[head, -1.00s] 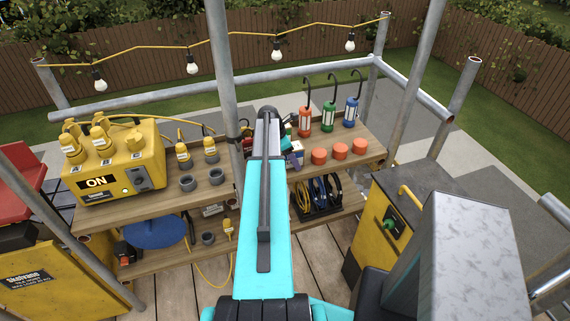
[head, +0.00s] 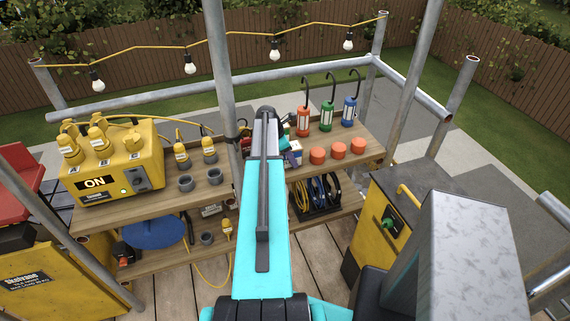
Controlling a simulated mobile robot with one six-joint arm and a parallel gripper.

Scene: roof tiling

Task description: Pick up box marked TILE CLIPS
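My turquoise arm reaches forward over the wooden workbench and hides the middle of its upper shelf. My gripper is hidden behind the end of the arm. A small blue, white and red box (head: 295,153) shows just right of the arm on the upper shelf, partly covered. Its lettering is too small to read, so I cannot tell whether it is the one marked TILE CLIPS. No other box with that marking is readable.
Left on the upper shelf (head: 215,195) is a yellow power box (head: 110,172) marked ON. Right are orange cups (head: 338,151) and red, green and blue lamps (head: 328,115). A scaffold pole (head: 222,80) rises close left of the arm. A yellow cabinet (head: 375,235) stands right.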

